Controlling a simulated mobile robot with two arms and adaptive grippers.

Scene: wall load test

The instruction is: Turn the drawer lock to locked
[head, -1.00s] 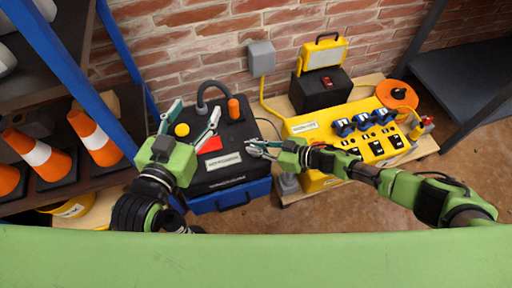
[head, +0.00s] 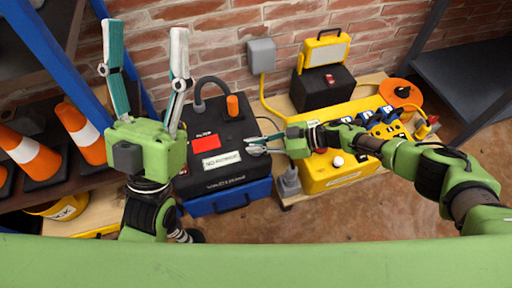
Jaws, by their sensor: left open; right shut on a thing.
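A black unit (head: 240,125) with a blue drawer (head: 230,198) stands at the centre. It has a red patch (head: 206,144), a white label (head: 221,160) and an orange knob (head: 233,105). I cannot make out the drawer lock. My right gripper (head: 252,147) is at the unit's right edge, above the drawer. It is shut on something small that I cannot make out. My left gripper (head: 145,40) is raised at the unit's left, with its two long fingers wide apart and empty. It hides part of the unit's left side.
A yellow panel box (head: 325,179) with blue sockets (head: 380,118) stands right of the unit, partly behind my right arm. A black case (head: 322,88) with a yellow lamp (head: 326,50) stands behind. Orange cones (head: 80,133) sit on the left shelf. Floor is clear at front right.

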